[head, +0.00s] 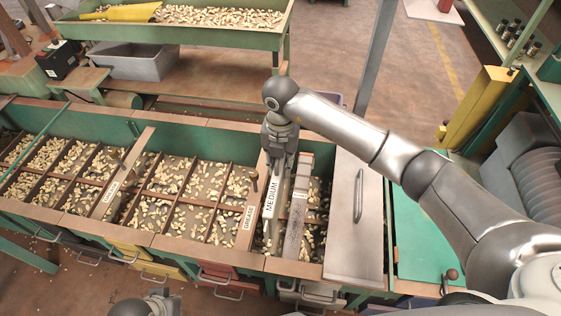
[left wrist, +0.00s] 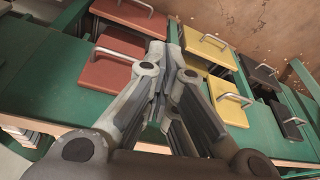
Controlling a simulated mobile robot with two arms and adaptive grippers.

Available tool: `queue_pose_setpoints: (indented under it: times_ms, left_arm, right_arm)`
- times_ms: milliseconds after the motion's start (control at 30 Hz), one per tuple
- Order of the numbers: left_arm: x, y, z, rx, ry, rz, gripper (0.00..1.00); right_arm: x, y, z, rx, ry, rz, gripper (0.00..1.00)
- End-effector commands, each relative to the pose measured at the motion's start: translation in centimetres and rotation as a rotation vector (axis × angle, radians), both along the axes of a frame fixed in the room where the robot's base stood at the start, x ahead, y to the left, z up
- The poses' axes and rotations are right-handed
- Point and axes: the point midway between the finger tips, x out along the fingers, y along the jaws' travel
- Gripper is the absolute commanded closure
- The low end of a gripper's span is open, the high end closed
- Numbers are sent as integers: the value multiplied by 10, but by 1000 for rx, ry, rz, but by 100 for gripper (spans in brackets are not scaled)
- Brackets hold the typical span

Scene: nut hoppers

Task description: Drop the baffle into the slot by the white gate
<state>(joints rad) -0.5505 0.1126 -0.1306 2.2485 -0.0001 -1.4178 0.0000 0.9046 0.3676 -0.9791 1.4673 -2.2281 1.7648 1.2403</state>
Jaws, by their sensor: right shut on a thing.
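The baffle is a board with a white MEDIUM label (head: 271,200). It stands tilted in the picture over the right part of the long hopper (head: 230,256). My right gripper (head: 280,168) points down and is shut on the baffle's upper part. The fingers hide some of the baffle, and I cannot tell whether its lower edge is in a slot. The white gate (head: 318,292) shows partly, low under the hopper's front edge. My left gripper (left wrist: 166,60) is shut and empty in the left wrist view, above red and yellow gates. Only its arm's top shows in the head view.
A grey board (head: 295,222) stands close right of the baffle, and a labelled board (head: 247,228) close left. A metal cover (head: 350,240) with a handle lies farther right. Nuts fill the divided compartments. A green tray of nuts (head: 230,40) stands behind.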

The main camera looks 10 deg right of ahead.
Motion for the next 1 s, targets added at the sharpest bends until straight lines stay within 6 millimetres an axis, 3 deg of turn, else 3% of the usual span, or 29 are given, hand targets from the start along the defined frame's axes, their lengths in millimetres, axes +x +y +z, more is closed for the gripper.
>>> queue_pose_setpoints:
  times_ms: [1000]
  left_arm:
    - [-11, 4, 46, 4, -29, 0, 100]
  right_arm:
    - [1, 0, -29, 1, -1, 0, 100]
